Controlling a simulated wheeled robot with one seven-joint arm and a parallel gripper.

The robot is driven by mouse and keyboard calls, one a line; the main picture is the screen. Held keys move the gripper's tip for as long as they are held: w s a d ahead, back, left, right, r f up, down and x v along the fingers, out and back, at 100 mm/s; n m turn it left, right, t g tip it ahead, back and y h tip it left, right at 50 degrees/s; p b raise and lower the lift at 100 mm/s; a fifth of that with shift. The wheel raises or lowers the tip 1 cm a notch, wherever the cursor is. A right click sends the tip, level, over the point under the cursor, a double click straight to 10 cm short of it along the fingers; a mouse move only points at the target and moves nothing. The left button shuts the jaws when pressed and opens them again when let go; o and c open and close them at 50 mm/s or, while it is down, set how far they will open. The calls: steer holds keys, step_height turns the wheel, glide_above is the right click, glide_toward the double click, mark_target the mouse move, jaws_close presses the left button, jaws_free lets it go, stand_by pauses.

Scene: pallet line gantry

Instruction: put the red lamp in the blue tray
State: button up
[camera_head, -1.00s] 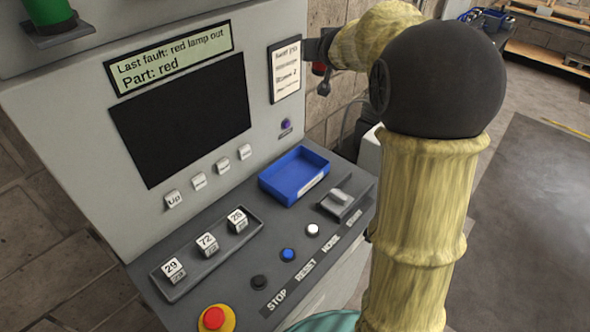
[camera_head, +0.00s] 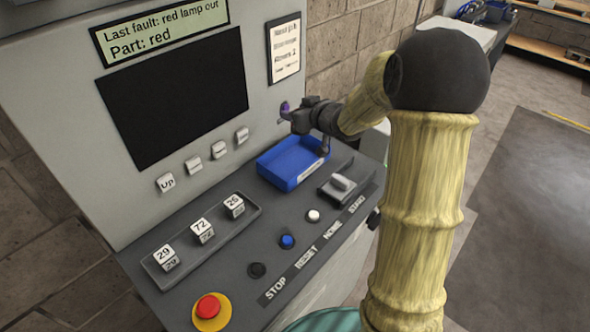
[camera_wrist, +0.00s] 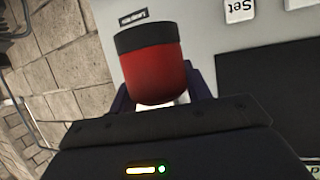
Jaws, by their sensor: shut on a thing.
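The red lamp (camera_wrist: 158,78), a red cylinder with a rounded end and a black band, is between the fingers of my gripper in the wrist view. In the head view I cannot make the lamp out. My gripper (camera_head: 291,114) is shut on it, above the back edge of the blue tray and close to the upright panel. The blue tray (camera_head: 273,177) lies on the sloped console with a pale label on its front. Its visible inside looks empty; my gripper and wrist hide part of its back edge.
A grey switch (camera_head: 341,183) stands right of the tray. A rack of numbered cubes (camera_head: 201,227), several small buttons and a red stop button (camera_head: 208,307) lie nearer.

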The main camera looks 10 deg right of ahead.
steer(key=shift+n+y, duration=0.6)
steer(key=shift+y, duration=0.1)
steer(key=s+f, duration=0.1)
steer(key=a+f, duration=0.1)
steer(key=s+a+f+b, duration=0.1)
steer(key=shift+s+a+f, duration=0.15)
steer(key=shift+s+f, duration=0.2)
steer(key=shift+f, duration=0.05)
steer(key=shift+f+b, duration=0.3)
steer(key=shift+f, duration=2.8)
steer(key=shift+f, duration=1.9)
